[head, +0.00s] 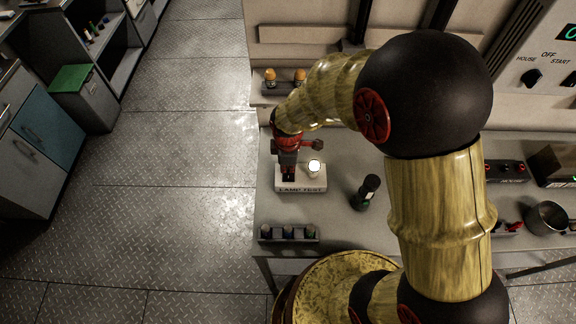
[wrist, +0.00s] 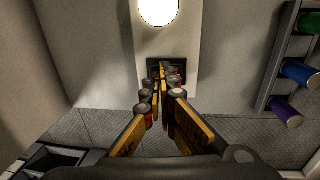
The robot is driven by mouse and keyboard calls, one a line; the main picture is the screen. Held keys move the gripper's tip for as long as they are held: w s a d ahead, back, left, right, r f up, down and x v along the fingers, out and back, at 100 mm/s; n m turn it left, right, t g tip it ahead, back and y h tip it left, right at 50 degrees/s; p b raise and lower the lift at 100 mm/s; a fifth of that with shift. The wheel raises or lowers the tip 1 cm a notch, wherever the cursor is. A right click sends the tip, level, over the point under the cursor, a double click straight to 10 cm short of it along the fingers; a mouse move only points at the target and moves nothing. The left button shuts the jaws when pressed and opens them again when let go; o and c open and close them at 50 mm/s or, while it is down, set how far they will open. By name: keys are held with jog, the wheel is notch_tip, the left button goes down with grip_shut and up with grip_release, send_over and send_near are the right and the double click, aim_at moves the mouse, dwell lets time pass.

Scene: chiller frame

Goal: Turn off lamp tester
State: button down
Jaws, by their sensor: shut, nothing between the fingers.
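The lamp tester (head: 304,189) is a small white box marked LAMP TEST, near the left end of the grey bench. Its round lamp (head: 314,167) glows white. In the wrist view the lamp (wrist: 158,10) is bright at the top edge, on the pale tester body (wrist: 188,40). A dark switch plate (wrist: 180,64) lies below the lamp there, partly hidden by my fingers. My gripper (head: 289,177) points down over the tester's left part, beside the lamp. In the wrist view my gripper (wrist: 162,78) is shut and empty, its tips at the switch; contact is unclear.
A dark bottle (head: 366,193) stands right of the tester. A small rack (head: 289,239) sits at the bench's front left, and a shelf with orange-topped items (head: 285,78) is behind. A metal cup (head: 546,218) is at the far right. The floor (head: 180,190) left is clear.

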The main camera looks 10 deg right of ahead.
jog(key=shift+w+f, duration=0.1)
jog(key=shift+f, duration=0.1)
jog(key=shift+s, duration=0.2)
jog(key=shift+s+a, duration=0.15)
jog(key=shift+s, duration=0.5)
jog(key=shift+p, duration=0.3)
jog(key=shift+r, duration=0.25)
notch_tip(320, 180, up, 14)
jog(key=s+p, duration=0.1)
jog(key=p, duration=0.3)
jog(key=shift+s+a+f, duration=0.15)
jog(key=shift+s+f, duration=0.1)
jog(key=shift+s, duration=0.1)
jog(key=shift+w, duration=0.1)
